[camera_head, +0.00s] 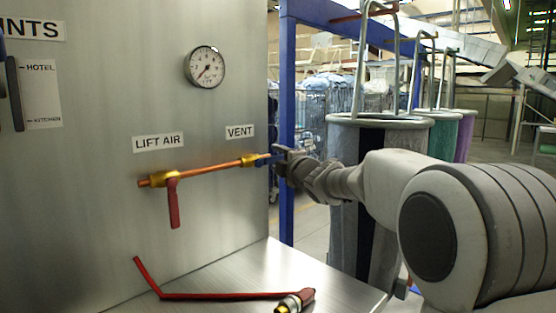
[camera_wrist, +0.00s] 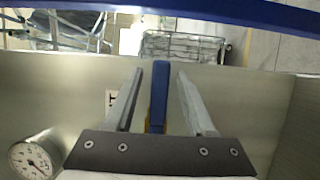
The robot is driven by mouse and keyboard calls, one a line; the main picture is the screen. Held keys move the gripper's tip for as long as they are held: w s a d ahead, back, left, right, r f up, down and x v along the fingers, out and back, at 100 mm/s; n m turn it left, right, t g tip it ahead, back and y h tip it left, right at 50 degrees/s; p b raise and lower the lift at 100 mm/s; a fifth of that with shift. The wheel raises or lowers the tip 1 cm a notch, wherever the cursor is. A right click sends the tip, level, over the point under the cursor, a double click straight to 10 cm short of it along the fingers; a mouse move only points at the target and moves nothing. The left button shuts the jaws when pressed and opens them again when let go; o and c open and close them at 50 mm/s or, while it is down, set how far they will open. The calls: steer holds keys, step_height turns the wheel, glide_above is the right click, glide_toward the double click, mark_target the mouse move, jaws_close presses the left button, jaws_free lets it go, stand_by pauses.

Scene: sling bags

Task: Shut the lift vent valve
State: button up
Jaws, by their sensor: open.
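The vent valve has a blue lever (camera_head: 266,160) at the right end of a copper pipe (camera_head: 210,169), under the VENT label (camera_head: 240,132). The lever looks in line with the pipe in the head view. My gripper (camera_head: 280,160) is at the lever's right end. In the wrist view, the blue lever (camera_wrist: 159,90) lies between the two fingers of my gripper (camera_wrist: 158,85), with a visible gap on each side. The fingers are open. The valve's brass body (camera_head: 250,160) shows in the head view and is mostly hidden in the wrist view.
A red lever (camera_head: 173,205) hangs down from the LIFT AIR valve on the same pipe. A gauge (camera_head: 205,67) is above on the panel. A red hose (camera_head: 215,296) lies on the metal shelf. A blue post (camera_head: 287,120) stands just beyond the panel edge.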

steer(key=shift+c, duration=0.3)
jaws_close()
stand_by(1.1)
